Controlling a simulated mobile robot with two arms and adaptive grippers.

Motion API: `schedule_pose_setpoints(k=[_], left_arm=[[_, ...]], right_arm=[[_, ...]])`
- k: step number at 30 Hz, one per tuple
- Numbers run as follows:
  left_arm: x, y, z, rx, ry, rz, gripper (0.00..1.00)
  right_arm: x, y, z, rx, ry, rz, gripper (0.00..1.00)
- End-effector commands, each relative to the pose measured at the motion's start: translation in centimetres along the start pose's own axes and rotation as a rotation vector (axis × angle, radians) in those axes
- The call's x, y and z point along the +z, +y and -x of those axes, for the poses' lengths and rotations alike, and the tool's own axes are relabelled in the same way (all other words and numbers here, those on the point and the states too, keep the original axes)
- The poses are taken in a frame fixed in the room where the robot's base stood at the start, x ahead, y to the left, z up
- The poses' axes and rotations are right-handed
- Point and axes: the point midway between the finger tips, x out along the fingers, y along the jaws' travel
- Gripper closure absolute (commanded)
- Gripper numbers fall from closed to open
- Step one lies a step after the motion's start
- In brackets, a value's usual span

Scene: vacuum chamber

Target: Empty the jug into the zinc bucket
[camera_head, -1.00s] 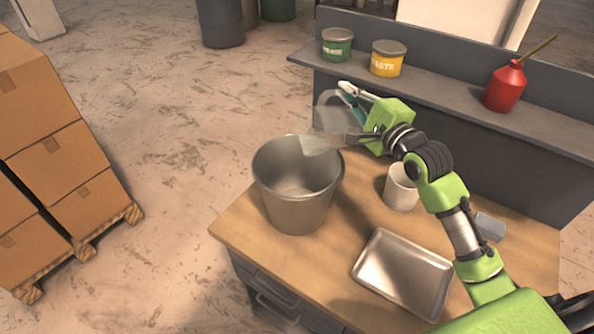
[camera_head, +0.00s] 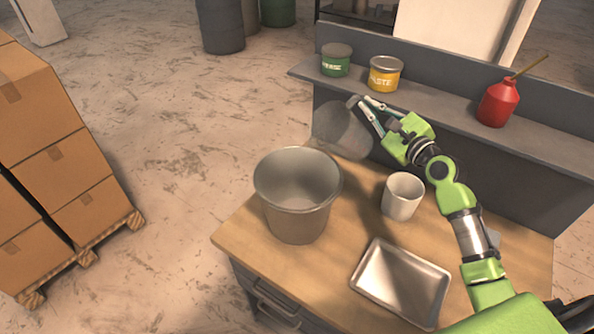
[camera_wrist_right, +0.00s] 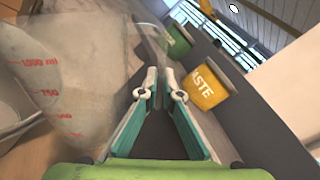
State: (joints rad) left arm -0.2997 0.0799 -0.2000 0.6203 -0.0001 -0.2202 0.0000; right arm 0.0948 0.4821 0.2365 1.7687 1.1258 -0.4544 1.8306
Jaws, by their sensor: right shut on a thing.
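The jug (camera_head: 335,132) is clear with red volume marks, held up just behind and right of the zinc bucket's rim. It fills the left of the right wrist view (camera_wrist_right: 75,75), looking tilted. No liquid can be made out in it. My right gripper (camera_head: 366,104) is shut on the jug at its handle side; its teal fingers show in the wrist view (camera_wrist_right: 164,88). The grey metal zinc bucket (camera_head: 298,215) stands upright on the wooden worktop, its mouth open. I cannot tell whether liquid lies in it. My left gripper is not in view.
A white cup (camera_head: 402,197) stands right of the bucket, and a metal tray (camera_head: 365,282) lies in front. The shelf (camera_head: 440,108) behind holds a green tin (camera_head: 336,62), a yellow tin (camera_head: 385,76) and a red oil can (camera_head: 497,104). Boxes (camera_head: 75,165) stand left.

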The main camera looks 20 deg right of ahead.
Motion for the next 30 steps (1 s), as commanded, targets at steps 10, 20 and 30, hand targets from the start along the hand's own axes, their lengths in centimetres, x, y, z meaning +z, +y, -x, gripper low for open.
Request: schedule_pose_setpoints(k=[10, 20, 30], left_arm=[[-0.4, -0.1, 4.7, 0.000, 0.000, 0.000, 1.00], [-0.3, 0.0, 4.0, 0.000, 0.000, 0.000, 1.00], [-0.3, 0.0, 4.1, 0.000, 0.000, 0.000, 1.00]], right_arm=[[1.9, -4.4, -0.1, -0.007, -0.001, -0.193, 1.00], [0.6, -7.6, -0.2, -0.009, 0.004, -0.564, 1.00], [2.9, -10.3, -0.3, -0.007, 0.006, -0.714, 1.00]])
